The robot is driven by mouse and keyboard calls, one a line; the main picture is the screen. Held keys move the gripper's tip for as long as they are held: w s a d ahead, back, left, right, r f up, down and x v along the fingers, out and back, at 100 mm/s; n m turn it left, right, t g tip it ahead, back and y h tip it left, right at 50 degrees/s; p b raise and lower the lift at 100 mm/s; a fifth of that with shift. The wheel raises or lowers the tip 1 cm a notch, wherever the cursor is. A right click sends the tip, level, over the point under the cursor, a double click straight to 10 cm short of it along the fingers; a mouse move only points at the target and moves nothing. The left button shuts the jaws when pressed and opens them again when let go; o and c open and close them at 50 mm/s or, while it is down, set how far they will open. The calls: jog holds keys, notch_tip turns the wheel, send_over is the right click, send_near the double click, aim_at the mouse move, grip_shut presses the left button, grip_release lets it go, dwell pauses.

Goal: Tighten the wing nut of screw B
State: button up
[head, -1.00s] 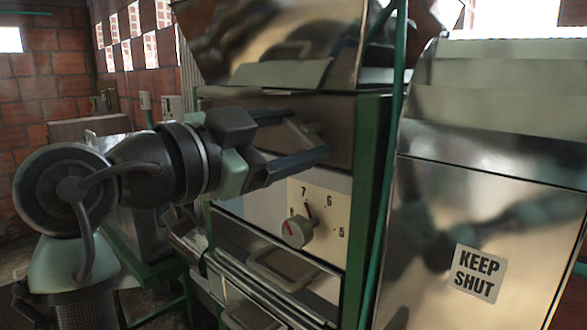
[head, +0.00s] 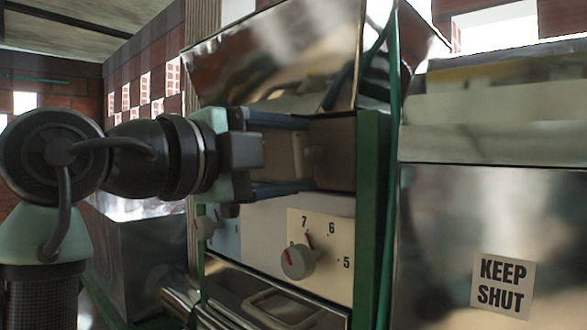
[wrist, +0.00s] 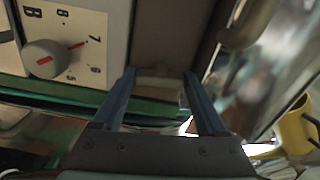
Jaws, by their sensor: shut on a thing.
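My gripper (head: 308,155) reaches in from the left in the head view, in front of the dark panel above the dials. Its two blue-grey fingers lie one above the other with a gap between them. In the wrist view the fingertips (wrist: 160,78) close from both sides on a pale grey crosswise piece (wrist: 158,73), which I take to be the wing nut. The nut's shape is mostly hidden and blurred. No letter B shows beside it, and the screw shaft cannot be made out.
A dial (head: 298,262) on a cream numbered plate sits just below my gripper, with another dial (head: 204,228) to its left. A green post (head: 369,200) stands close right of the fingertips. A metal cover with a KEEP SHUT label (head: 502,284) is further right.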

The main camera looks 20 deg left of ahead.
jog(key=shift+m, duration=0.7)
jog(key=shift+b, duration=0.3)
jog(key=o, duration=1.3)
jog(key=shift+s+d, duration=0.1)
